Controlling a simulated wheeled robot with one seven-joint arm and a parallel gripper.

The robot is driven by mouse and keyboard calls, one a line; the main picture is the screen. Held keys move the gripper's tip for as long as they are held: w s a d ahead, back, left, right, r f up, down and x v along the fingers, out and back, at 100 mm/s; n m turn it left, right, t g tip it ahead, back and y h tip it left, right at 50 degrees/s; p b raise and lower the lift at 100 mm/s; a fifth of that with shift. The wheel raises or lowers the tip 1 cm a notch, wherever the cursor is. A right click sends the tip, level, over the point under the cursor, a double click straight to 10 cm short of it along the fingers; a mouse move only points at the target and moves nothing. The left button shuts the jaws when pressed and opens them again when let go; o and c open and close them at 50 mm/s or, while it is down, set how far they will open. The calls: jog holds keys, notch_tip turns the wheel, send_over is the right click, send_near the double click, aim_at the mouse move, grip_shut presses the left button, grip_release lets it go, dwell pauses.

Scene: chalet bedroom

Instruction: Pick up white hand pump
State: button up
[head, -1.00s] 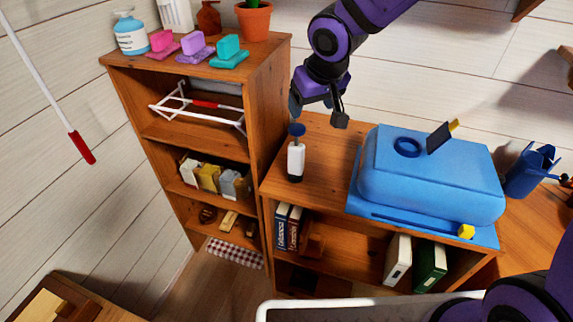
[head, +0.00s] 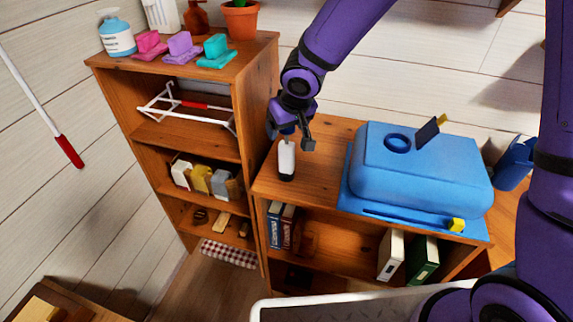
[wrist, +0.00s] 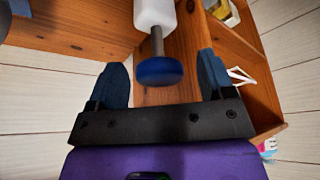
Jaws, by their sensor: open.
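The white hand pump (head: 286,158) stands upright on the low wooden shelf top, with a white body and a black base. In the wrist view the pump's white body (wrist: 154,12), grey rod and round blue knob (wrist: 158,71) show. My gripper (head: 290,140) is at the top of the pump and partly hides the knob in the head view. In the wrist view my gripper (wrist: 168,75) is open, with one blue finger on each side of the knob and a gap on both sides.
A large blue case (head: 420,170) sits to the right on the same shelf top (head: 318,178). A taller bookcase (head: 262,90) rises close on the left, with a blue bottle (head: 117,38) and coloured blocks on top. Books fill part of the lower shelf.

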jog(key=shift+x, duration=1.05)
grip_shut()
jog(key=shift+r, duration=0.1)
